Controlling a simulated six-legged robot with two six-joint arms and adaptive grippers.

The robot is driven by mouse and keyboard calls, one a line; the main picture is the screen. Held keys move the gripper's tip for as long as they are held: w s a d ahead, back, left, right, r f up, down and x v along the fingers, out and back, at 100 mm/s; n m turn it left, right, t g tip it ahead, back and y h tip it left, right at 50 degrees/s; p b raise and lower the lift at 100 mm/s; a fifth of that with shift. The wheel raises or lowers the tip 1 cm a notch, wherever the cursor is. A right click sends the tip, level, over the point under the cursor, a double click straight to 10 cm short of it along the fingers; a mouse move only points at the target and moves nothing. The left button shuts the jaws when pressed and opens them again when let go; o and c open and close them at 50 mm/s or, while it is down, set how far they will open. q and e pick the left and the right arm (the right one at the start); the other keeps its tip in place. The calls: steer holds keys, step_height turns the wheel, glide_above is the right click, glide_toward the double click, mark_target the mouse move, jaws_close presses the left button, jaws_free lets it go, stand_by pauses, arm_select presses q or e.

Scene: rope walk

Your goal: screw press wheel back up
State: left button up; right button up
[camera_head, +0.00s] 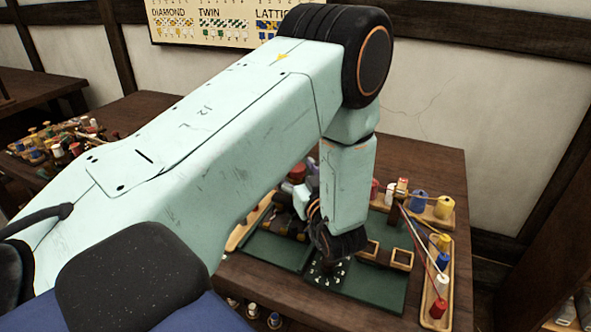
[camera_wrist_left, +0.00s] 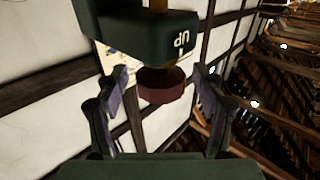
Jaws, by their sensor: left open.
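In the left wrist view, a dark red round wheel (camera_wrist_left: 163,86) hangs under a dark green press block (camera_wrist_left: 135,32) marked with light "UP" lettering, which appears upside down. My left gripper (camera_wrist_left: 160,76) is open, with one finger on each side of the wheel. Gaps show between the fingers and the wheel, and I see no contact. In the head view, my left arm reaches across to the worktable and its wrist points down. The arm hides the press and the wheel there, and the fingers cannot be made out. My right gripper is in neither view.
The wooden worktable (camera_head: 436,165) holds a green mat (camera_head: 372,287), wooden frames (camera_head: 401,256) and a rack of coloured spools (camera_head: 436,289) on the right. More spools crowd a table (camera_head: 56,147) at left. A pattern chart (camera_head: 201,24) hangs on the wall.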

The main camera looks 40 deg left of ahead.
arm_select(q)
steer(key=shift+a, duration=0.15)
steer(key=shift+c, duration=0.2)
steer(key=c, duration=1.1)
steer(key=shift+g, duration=0.3)
steer(key=n+g+y+b, duration=0.1)
steer(key=n+g, duration=0.1)
steer(key=g, duration=0.1)
steer(key=shift+w, duration=0.15)
steer(key=shift+c, duration=0.2)
steer(key=shift+n+g+y+b, duration=0.5)
steer(key=shift+n+g, duration=0.8)
steer(key=shift+g, duration=0.4)
steer(key=o, duration=1.2)
